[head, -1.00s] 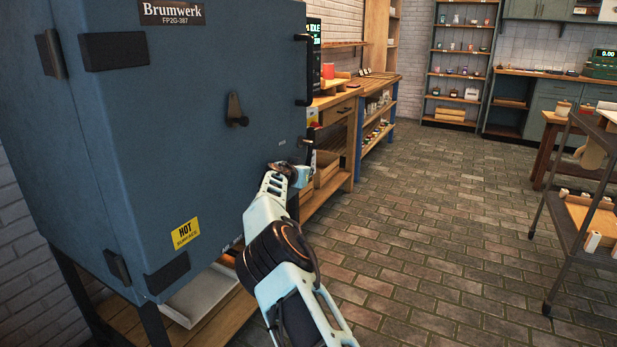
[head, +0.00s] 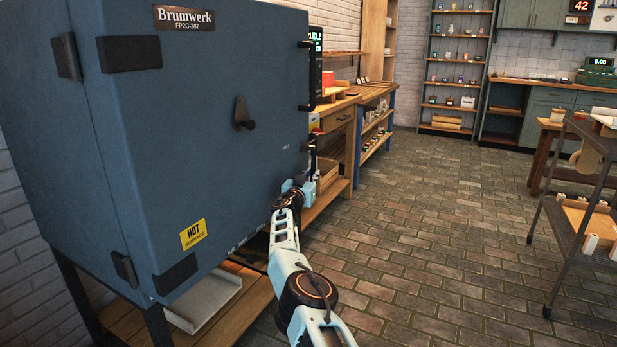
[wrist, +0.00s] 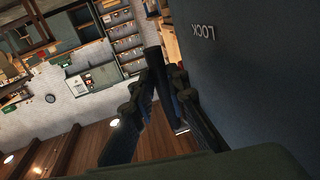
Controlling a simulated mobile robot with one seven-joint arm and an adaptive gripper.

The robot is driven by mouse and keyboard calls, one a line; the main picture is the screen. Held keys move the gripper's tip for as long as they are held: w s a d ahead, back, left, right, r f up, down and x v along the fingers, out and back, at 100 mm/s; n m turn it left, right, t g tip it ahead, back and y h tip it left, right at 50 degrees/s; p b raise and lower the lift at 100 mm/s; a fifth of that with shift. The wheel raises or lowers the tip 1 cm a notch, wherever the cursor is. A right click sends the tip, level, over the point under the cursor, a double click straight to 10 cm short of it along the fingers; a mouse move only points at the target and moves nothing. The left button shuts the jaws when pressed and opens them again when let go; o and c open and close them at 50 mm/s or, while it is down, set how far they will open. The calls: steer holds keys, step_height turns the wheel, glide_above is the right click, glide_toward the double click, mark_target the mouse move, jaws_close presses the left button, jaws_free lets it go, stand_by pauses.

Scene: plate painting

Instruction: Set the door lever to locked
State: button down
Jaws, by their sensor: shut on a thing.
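The dark door lever (head: 312,142) is at the right edge of the blue kiln door (head: 215,170), below the long handle. In the head view it is small and partly hidden by my gripper (head: 308,176). In the wrist view the two black fingers of my gripper (wrist: 163,82) come together around a dark bar, the lever (wrist: 152,56). The word LOCK shows upside down on the door (wrist: 235,75) to the right of the fingers. I cannot tell the lever's exact angle.
A dark pivoting cover (head: 243,114) sits mid-door, and a yellow HOT label (head: 193,234) is lower down. A wooden workbench (head: 337,112) stands just beyond the kiln. A cart (head: 580,225) is at the right. The brick floor (head: 430,230) between is clear.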

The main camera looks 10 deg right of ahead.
steer(key=shift+d+r, duration=0.15)
steer(key=c, duration=1.9)
jaws_free()
steer(key=shift+s+a+f, duration=0.1)
steer(key=shift+a+f, duration=0.15)
steer(key=shift+s+a+f, duration=0.15)
steer(key=shift+s+a, duration=0.1)
steer(key=shift+s, duration=0.05)
steer(key=shift+s+a+r, duration=0.1)
steer(key=shift+s+r, duration=0.05)
steer(key=shift+s, duration=0.35)
steer(key=shift+s+a+r, duration=0.1)
steer(key=shift+s, duration=0.35)
steer(key=shift+v, duration=4.5)
